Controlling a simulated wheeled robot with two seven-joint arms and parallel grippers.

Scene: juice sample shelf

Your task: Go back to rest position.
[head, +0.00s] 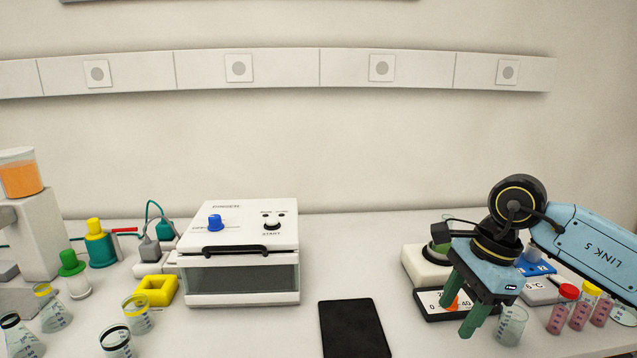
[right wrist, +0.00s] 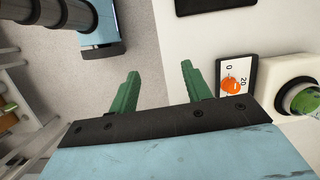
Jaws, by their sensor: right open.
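My right gripper (head: 463,308) is open, with its green fingers pointing down in front of a white device with a dial panel (head: 428,300) at the right of the bench. In the right wrist view, the right gripper (right wrist: 158,85) has its two green fingers apart with nothing between them. The same dial panel (right wrist: 222,73), with an orange knob, shows just right of the fingers there.
A white box device (head: 240,285) stands mid-bench, with a black tablet (head: 354,330) at its right. Several vials and beakers, including a clear beaker (head: 511,325) and a red-capped vial (head: 562,310), stand right of my gripper. More glassware stands at left.

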